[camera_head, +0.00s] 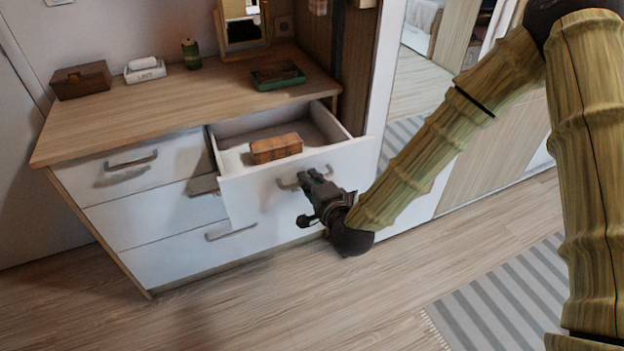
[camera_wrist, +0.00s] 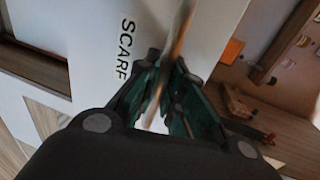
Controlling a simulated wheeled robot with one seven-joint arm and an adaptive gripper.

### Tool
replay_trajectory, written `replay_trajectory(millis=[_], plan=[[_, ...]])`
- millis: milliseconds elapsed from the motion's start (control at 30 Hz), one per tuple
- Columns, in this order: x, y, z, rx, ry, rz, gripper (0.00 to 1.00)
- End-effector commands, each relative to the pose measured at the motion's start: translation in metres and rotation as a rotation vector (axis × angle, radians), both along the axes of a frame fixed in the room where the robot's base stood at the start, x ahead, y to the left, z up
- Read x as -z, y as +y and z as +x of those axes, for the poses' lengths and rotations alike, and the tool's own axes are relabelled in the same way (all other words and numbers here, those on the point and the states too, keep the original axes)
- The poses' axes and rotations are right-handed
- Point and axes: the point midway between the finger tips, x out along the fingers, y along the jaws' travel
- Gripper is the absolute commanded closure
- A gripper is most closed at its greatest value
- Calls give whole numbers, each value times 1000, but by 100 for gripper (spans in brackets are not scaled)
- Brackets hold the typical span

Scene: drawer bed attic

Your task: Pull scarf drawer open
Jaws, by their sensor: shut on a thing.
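The scarf drawer (camera_head: 245,197) is the top right drawer of a white dresser, and it stands partly pulled out. Its front bears the label "SCARF" (camera_wrist: 126,50) in the wrist view. A brown wooden box (camera_head: 276,148) lies inside it. My gripper (camera_head: 308,180) is at the drawer's front, shut on the handle (camera_head: 288,185). In the wrist view the fingers (camera_wrist: 166,85) close around the thin handle bar (camera_wrist: 182,35). Part of the handle is hidden by the fingers.
The dresser top (camera_head: 190,105) holds a brown box (camera_head: 81,80), a white tray (camera_head: 145,71), a green jar (camera_head: 191,54), a mirror (camera_head: 241,25) and a green tray (camera_head: 278,76). Other drawers are shut. Wooden floor in front is clear, with a striped rug (camera_head: 510,300) at right.

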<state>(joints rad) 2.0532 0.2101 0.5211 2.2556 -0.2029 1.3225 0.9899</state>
Motion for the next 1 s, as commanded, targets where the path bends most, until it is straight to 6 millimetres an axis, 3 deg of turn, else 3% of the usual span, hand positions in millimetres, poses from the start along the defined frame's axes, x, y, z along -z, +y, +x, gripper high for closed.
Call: replay_trajectory(millis=[33, 67, 167, 567, 1000], plan=[[0, 0, 0, 0, 0, 0, 100], [0, 0, 0, 0, 0, 0, 84], [0, -1, 0, 0, 0, 0, 67], [-1, -4, -4, 2, 0, 1, 67], [-12, -29, -55, 2, 2, 1, 67]])
